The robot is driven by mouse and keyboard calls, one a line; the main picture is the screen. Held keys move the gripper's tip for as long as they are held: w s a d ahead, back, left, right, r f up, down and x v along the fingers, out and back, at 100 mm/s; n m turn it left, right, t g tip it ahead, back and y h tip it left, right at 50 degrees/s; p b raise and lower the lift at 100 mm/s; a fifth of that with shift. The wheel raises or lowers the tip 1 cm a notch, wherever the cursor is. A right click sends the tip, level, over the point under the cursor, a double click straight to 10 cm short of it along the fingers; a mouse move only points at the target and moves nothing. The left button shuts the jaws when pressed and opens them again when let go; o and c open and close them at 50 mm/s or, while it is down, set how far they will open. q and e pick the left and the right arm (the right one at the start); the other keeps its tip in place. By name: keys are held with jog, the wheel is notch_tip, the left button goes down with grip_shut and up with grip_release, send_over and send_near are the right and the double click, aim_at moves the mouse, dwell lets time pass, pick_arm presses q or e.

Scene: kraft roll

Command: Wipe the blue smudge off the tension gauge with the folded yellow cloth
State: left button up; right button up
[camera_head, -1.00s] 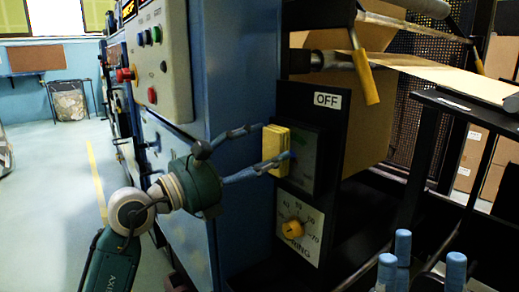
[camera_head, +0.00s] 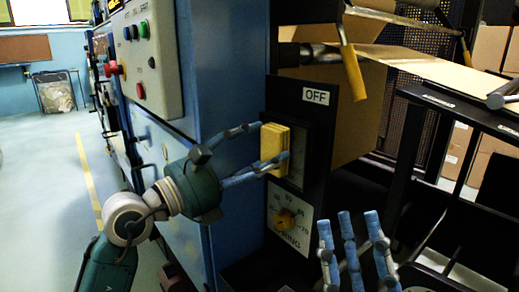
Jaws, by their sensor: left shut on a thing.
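The folded yellow cloth (camera_head: 273,147) is in my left gripper (camera_head: 262,150), whose blue fingers are shut on it. The cloth stands upright in front of the dark tension gauge (camera_head: 298,172) on the black panel and overlaps much of its face. I cannot tell whether it touches the face. No blue smudge shows on the visible part of the gauge; the rest is hidden by the cloth and fingers. My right gripper (camera_head: 350,235) is at the bottom right, below the panel, with its blue fingers pointing up, spread and empty.
A yellow-handled lever (camera_head: 353,72) hangs at the upper right. A black rack (camera_head: 455,105) stands on the right. The blue cabinet (camera_head: 232,80) borders the left.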

pick_arm(q)
jog(key=shift+s+d+p, duration=0.35)
jog(key=shift+s+p, duration=0.05)
jog(key=shift+s, duration=0.05)
jog(key=shift+s+d+p, duration=0.4)
jog(key=shift+s, duration=0.1)
pick_arm(e)
jog(key=shift+w+a+f+g+h+p, duration=0.6)
jog(key=shift+w+f+g+h, duration=0.9)
jog(key=shift+w+f+g, duration=3.65)
pick_arm(q)
jog(key=shift+w+a, duration=0.2)
jog(key=shift+w, duration=0.05)
jog(key=shift+w+a+b, duration=0.35)
jog(key=shift+w+a, duration=0.2)
jog(key=shift+w, duration=0.25)
jog(key=shift+w+a+b, duration=0.3)
jog(key=shift+w+a, duration=0.25)
jog(key=shift+w, duration=0.2)
jog(key=shift+w+a+b, duration=0.25)
jog(key=shift+w+a, duration=0.3)
jog(key=shift+w, duration=0.15)
pick_arm(e)
jog(key=s+r+t+y, duration=0.2)
jog(key=s+r+t, duration=0.4)
jog(key=t, duration=0.1)
jog(key=shift+d+r+t, duration=0.2)
jog(key=shift+r+t, duration=0.15)
jog(key=shift+r, duration=0.05)
jog(key=shift+w, duration=0.1)
